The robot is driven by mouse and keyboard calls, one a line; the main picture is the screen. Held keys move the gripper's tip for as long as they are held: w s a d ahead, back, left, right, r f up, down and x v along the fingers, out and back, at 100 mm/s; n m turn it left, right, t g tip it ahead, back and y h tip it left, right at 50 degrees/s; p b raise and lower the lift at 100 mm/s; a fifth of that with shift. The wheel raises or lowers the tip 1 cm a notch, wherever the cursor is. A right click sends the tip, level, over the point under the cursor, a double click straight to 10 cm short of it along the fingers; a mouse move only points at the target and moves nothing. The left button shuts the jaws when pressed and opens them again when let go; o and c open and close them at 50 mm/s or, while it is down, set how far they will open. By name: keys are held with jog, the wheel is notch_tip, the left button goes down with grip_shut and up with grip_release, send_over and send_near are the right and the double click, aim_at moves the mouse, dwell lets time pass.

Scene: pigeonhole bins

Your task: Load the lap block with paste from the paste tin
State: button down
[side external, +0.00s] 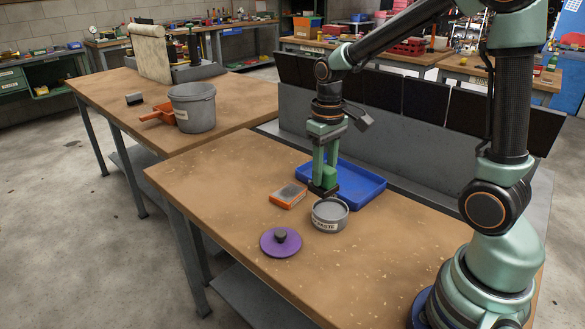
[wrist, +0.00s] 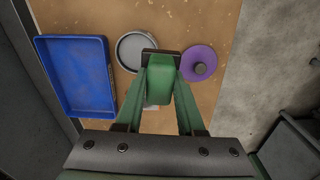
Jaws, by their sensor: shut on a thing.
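My gripper (side external: 324,178) is shut on an upright green block with a dark flat foot, which looks like the lap block (side external: 331,176). In the wrist view the block (wrist: 156,85) stands between the two green fingers. The paste tin (side external: 329,216) is a round, open grey tin with a PASTE label. The dark foot is close to the tin's back left rim in the side view and overlaps the tin (wrist: 128,42) in the wrist view. I cannot tell whether they touch. The inside of the tin looks grey.
An orange box with a grey top (side external: 288,196) lies left of the tin. A purple disc with a dark knob (side external: 281,242) lies in front. A blue tray (side external: 370,194) is behind. A grey bucket (side external: 192,108) and orange scoop (side external: 158,114) are on the far table.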

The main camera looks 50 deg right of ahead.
jog(key=shift+m, duration=0.5)
jog(key=shift+w+d+f, duration=0.15)
jog(key=shift+d+f, duration=0.65)
jog(key=shift+f, duration=0.5)
jog(key=shift+w+d+f, duration=0.1)
jog(key=shift+d+f, duration=0.75)
jog(key=shift+f, duration=0.45)
jog(key=shift+w+d+f, duration=0.15)
jog(key=shift+d+f, duration=0.65)
jog(key=shift+f, duration=0.5)
jog(key=shift+f, duration=0.9)
jog(key=shift+r, duration=0.1)
notch_tip(320, 180, up, 7)
